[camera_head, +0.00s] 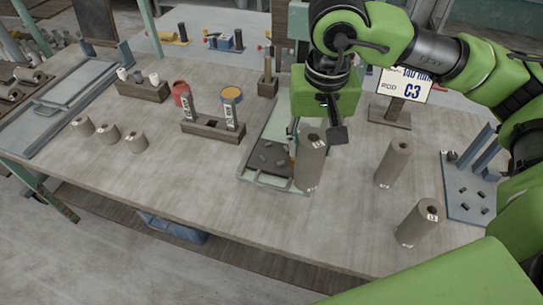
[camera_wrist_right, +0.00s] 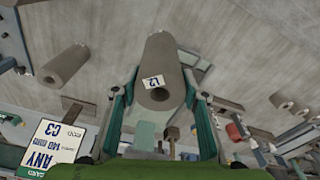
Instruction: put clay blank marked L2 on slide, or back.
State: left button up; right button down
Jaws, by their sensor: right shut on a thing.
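My right gripper (camera_head: 317,134) is shut around the upper part of a grey-brown clay blank (camera_head: 309,168), a hollow cylinder held nearly upright. In the right wrist view the blank (camera_wrist_right: 163,58) sits between the two fingers, and its white tag seems to read L2. A pale green framed slide (camera_head: 258,182) with a dark bed lies beside and partly behind the blank. I cannot tell whether the blank's lower end touches anything. Two similar blanks stand to the right, one farther back (camera_head: 393,163) and one nearer (camera_head: 417,224) with a white tag. My left gripper is not in view.
Small grey pieces lie on the slide's bed. A wooden block with two tagged uprights (camera_head: 211,130) stands left of it. Three short cylinders (camera_head: 108,134) stand farther left. A blue-grey pegged plate (camera_head: 470,190) and a C3 sign (camera_head: 404,85) are at the right. The table's front middle is clear.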

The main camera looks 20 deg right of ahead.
aim_at(311, 130)
jog(key=r+m, duration=0.1)
jog(key=m, duration=0.1)
jog(key=w+r+m+b, duration=0.1)
jog(key=m, duration=0.1)
jog(key=w+r+m, duration=0.1)
jog(key=m, duration=0.1)
jog(key=shift+w+d+r+m+h+b, duration=0.2)
jog(key=shift+d+r+m+h+b, duration=0.1)
jog(key=shift+r, duration=0.05)
jog(key=shift+w+r+m+g, duration=0.15)
jog(key=shift+r+m+g, duration=0.15)
jog(key=shift+r+m, duration=0.3)
pick_arm(q)
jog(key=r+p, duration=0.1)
jog(key=p, duration=0.1)
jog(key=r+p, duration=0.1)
jog(key=p, duration=0.1)
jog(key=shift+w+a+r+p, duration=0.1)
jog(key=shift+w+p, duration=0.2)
jog(key=shift+p, duration=0.1)
pick_arm(e)
jog(key=w+a+f, duration=0.3)
jog(key=w+f, duration=1)
jog(key=shift+w, duration=0.25)
jog(key=shift+a, duration=0.1)
jog(key=shift+f, duration=0.2)
jog(key=c, duration=1.2)
grip_release()
jog(key=shift+s, duration=0.1)
jog(key=shift+c, duration=0.2)
